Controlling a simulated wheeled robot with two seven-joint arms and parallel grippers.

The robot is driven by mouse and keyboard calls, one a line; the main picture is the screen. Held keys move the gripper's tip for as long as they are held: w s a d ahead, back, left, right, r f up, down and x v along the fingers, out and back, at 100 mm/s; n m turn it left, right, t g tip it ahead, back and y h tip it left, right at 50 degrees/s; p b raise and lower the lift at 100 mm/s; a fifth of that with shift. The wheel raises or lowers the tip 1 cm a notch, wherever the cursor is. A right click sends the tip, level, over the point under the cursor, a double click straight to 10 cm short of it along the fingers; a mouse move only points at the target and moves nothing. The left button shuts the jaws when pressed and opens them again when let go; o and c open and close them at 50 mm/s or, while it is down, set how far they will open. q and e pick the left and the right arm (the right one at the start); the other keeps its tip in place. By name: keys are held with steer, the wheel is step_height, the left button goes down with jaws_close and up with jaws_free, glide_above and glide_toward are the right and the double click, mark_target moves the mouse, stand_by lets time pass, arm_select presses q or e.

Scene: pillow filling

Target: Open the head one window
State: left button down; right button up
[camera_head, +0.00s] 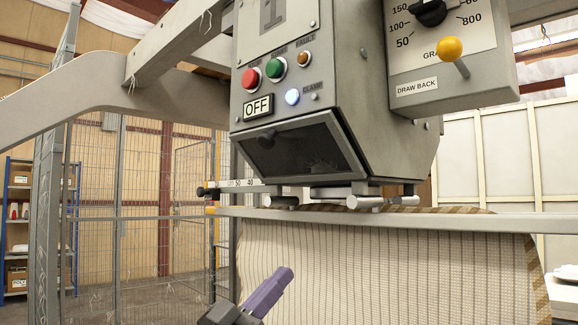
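The head one machine housing (285,60) is a grey box with a large "1" on its face. Its window (300,148) is a dark, slanted glass pane in a metal frame at the bottom front, and it looks closed. Faint shapes show behind the glass. My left gripper (270,288) is at the bottom edge, well below the window and in front of the hanging striped fabric (390,270). One purple finger and a dark grey part show; its opening cannot be judged. My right gripper is out of view.
Red, green and amber buttons, a lit white clamp button (292,97) and an "OFF" sign sit above the window. A dial box (445,50) with a yellow-knobbed lever stands to the right. A metal rail (460,220) crosses below the head.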

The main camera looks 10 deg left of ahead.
arm_select(q)
steer(key=f+b, duration=0.3)
steer(key=f, duration=0.1)
steer(key=shift+w+d, duration=0.3)
steer(key=shift+w, duration=0.1)
steer(key=c, duration=2.1)
jaws_free()
steer(key=o, duration=1.1)
steer(key=b+v, duration=0.7)
steer(key=v, duration=0.3)
